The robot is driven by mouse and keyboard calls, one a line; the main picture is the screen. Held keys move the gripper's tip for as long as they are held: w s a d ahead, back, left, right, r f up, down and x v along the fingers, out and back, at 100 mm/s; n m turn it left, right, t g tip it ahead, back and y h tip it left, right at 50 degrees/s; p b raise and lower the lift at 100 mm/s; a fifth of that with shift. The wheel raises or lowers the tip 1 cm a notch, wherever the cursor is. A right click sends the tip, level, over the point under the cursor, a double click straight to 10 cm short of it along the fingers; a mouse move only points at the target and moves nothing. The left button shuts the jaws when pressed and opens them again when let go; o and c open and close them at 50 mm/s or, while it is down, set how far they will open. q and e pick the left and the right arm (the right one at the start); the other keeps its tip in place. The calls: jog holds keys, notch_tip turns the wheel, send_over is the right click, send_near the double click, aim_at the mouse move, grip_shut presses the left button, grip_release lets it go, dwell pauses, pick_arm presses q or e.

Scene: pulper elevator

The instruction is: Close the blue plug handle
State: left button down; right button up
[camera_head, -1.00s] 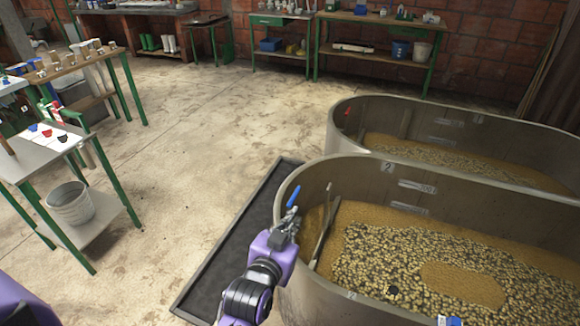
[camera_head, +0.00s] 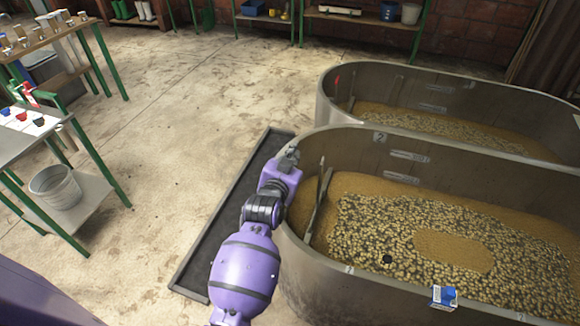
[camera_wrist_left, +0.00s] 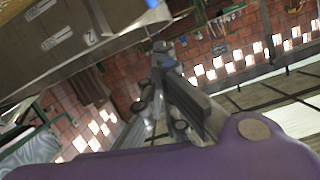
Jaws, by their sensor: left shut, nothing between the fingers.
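The blue plug handle does not show in the head view; my left gripper and the rim of the near tank cover the spot where it stood. My left gripper (camera_head: 288,158) is at the left end of the near tank (camera_head: 300,270), close to its rim. In the left wrist view its fingers (camera_wrist_left: 170,75) are together with nothing between them. A small blue patch (camera_wrist_left: 178,68) shows close to the fingertips there; I cannot tell whether it is the handle or whether the fingers touch it. My right gripper is in neither view.
The near tank holds beans and a leaning paddle (camera_head: 319,200). A second tank (camera_head: 470,90) with a red handle (camera_head: 336,78) stands behind it. A dark mat (camera_head: 215,235) lies left of the near tank. A table with a bucket (camera_head: 55,187) stands at left. The floor between is clear.

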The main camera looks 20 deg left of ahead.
pick_arm(q)
jog(key=shift+s+a+f, duration=0.1)
jog(key=shift+a+f, duration=0.1)
jog(key=shift+f, duration=0.8)
jog(key=shift+s+a+f, duration=0.1)
jog(key=shift+a+f, duration=0.1)
jog(key=shift+f, duration=0.75)
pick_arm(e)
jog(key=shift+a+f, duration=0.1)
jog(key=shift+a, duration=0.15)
pick_arm(q)
notch_tip(320, 180, down, 7)
jog(key=b, duration=0.2)
jog(key=shift+b, duration=0.4)
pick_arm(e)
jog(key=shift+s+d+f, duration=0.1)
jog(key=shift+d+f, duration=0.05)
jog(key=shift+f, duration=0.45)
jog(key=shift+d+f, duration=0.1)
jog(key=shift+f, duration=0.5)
